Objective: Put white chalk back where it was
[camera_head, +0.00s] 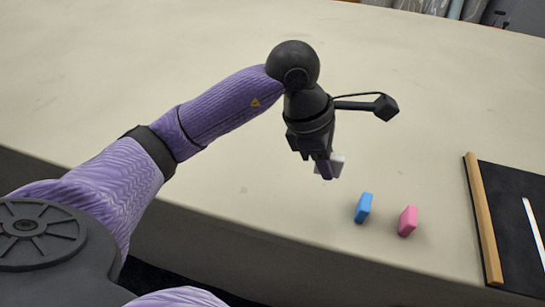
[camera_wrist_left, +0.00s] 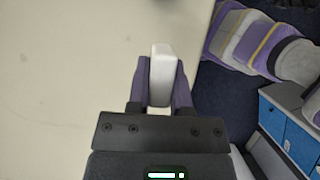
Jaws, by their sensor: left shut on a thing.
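The white chalk (camera_head: 337,163) is a small white block held between the fingers of my left gripper (camera_head: 324,166), in the head view. It also shows in the left wrist view as a white block (camera_wrist_left: 162,75) clasped between the two purple fingers of the gripper (camera_wrist_left: 162,85). From these views I cannot tell whether the chalk touches the table or hangs just above it. A blue block (camera_head: 363,208) and a pink block (camera_head: 408,221) stand on the table to the right of the gripper, apart from each other. My right gripper is not in view.
The cloth table (camera_head: 420,110) is broad and mostly bare. A black board (camera_head: 515,225) with a wooden edge (camera_head: 483,220) and a white stripe lies at the right. The table's front edge runs below the blocks.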

